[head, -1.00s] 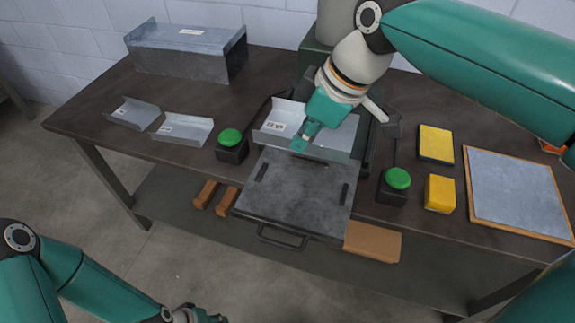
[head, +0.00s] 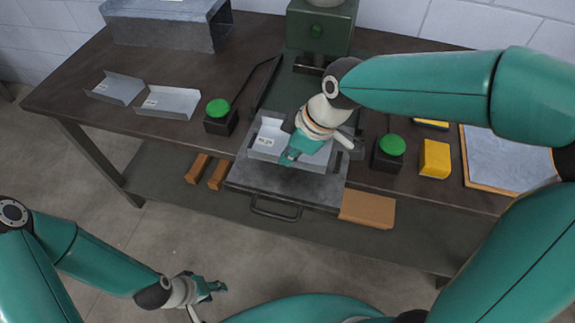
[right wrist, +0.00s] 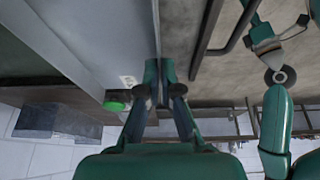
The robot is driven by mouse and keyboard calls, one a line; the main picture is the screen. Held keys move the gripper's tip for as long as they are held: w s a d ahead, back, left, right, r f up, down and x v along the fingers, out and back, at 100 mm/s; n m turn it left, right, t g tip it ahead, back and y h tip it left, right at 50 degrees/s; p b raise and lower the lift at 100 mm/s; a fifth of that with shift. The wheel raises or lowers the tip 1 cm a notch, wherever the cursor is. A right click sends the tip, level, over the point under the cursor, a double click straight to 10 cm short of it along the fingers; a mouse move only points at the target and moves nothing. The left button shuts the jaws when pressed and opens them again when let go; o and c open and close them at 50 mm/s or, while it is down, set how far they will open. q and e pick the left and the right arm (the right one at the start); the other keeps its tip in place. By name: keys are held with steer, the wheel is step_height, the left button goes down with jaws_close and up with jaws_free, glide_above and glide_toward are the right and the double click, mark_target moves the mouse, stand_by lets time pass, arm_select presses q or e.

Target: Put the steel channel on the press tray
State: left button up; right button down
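The steel channel (head: 268,133), a bent grey sheet with a white label, is over the back part of the press tray (head: 250,178). My right gripper (head: 290,158) is shut on the channel's front wall. In the right wrist view, the fingers (right wrist: 160,75) pinch a thin upright edge of the channel (right wrist: 100,40). Whether the channel touches the tray cannot be told. The arm hides part of the channel's right side. My left gripper (head: 212,287) is away from the table at the lower left, with nothing visible in it; its finger gap is unclear.
Two more bent steel pieces (head: 115,88) (head: 168,101) lie at the table's left. Green buttons (head: 218,108) (head: 391,145) flank the tray. A yellow block (head: 435,158) stands right. A long duct (head: 165,22) is at back left, the green press (head: 320,32) behind.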

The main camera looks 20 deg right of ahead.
steer(key=shift+f, duration=2.05)
steer(key=shift+f, duration=0.1)
steer(key=c, duration=1.3)
jaws_free()
steer(key=v, duration=1.2)
steer(key=shift+a+r, duration=0.1)
steer(key=shift+r, duration=0.1)
